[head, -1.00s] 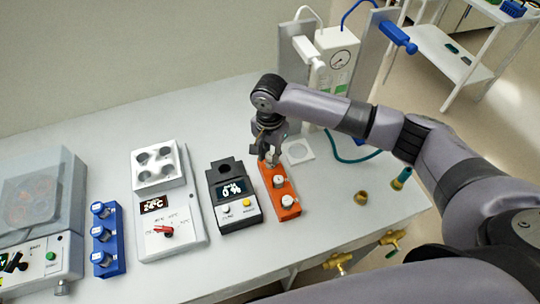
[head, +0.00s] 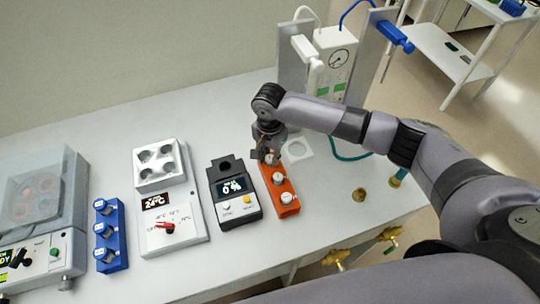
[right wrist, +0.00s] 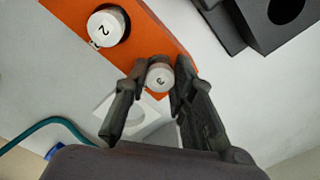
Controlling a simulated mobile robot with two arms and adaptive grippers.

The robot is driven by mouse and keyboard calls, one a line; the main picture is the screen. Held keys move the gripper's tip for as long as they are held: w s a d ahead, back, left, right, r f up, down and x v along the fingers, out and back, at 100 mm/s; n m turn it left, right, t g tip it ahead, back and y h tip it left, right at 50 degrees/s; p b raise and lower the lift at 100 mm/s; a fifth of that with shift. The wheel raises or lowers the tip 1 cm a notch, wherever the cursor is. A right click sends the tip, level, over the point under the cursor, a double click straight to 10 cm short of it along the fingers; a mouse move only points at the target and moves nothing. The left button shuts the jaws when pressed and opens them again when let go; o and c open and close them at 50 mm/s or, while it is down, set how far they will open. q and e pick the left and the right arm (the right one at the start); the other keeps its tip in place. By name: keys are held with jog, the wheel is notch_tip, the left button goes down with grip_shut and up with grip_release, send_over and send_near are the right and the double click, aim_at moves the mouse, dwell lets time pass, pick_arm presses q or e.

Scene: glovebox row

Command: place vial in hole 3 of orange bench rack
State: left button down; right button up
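The orange bench rack (head: 274,184) stands on the bench, its length running away from me. Two white-capped vials sit in its middle and near holes. My right gripper (head: 268,154) is over the rack's far end. In the right wrist view its fingertips (right wrist: 160,72) close on both sides of a vial with a grey-white cap marked 3 (right wrist: 160,77), at the end of the rack. The neighbouring vial marked 2 (right wrist: 106,27) stands apart from the fingers. The vial's lower part is hidden, so I cannot tell how deep it sits. My left gripper is not in view.
A black device with a display (head: 234,191) stands close left of the rack. Farther left are a white heater block (head: 180,220), a blue rack with vials (head: 119,237) and a lidded machine (head: 40,205). A white square plate (head: 297,150) lies behind the orange rack; brass fittings stand right.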

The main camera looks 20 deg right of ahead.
aim_at(269, 158)
jog(key=o, duration=0.4)
jog(key=shift+s+f, duration=0.4)
jog(key=shift+f, duration=0.25)
jog(key=shift+w+f, duration=0.1)
jog(key=shift+w, duration=0.1)
jog(key=r+b, duration=0.1)
jog(key=r, duration=0.6)
jog(key=r+b, duration=0.2)
jog(key=r, duration=0.5)
jog(key=shift+w, duration=0.2)
jog(key=shift+f, duration=0.15)
